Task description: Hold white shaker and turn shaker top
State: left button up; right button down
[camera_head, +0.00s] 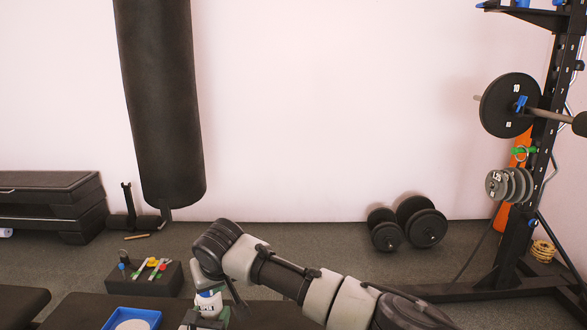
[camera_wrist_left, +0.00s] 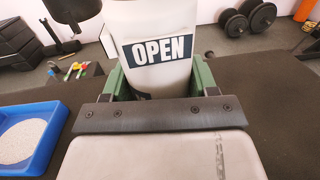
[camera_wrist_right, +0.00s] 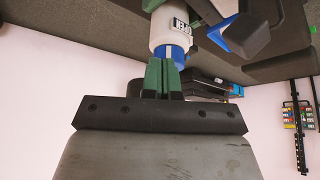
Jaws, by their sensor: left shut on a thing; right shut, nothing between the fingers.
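The white shaker (camera_wrist_left: 160,75) stands between the green fingers of my left gripper (camera_wrist_left: 160,84), which is shut on it. A dark label reading OPEN faces the left wrist camera. In the head view the shaker (camera_head: 208,302) is low in the middle, below my right arm. Its blue top (camera_wrist_right: 182,56) shows in the right wrist view, out of frame in the left wrist view. My right gripper (camera_wrist_right: 164,66) is shut and empty. Its fingertips overlap the blue top in that view; I cannot tell whether they touch it.
A blue tray (camera_head: 106,325) with pale grainy contents lies left of the shaker. Behind it is a dark block (camera_head: 150,283) with coloured tools on top. A punching bag (camera_head: 160,100) hangs behind. Dumbbells (camera_head: 425,228) and a weight rack (camera_head: 530,200) stand at the right.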

notch_tip(320, 180, down, 2)
jog(key=shift+f, duration=0.1)
pick_arm(q)
jog(key=shift+d+r, duration=0.1)
pick_arm(e)
jog(key=shift+f, duration=0.15)
dwell(0.4)
jog(key=shift+s+a, duration=0.1)
jog(key=shift+s, duration=0.05)
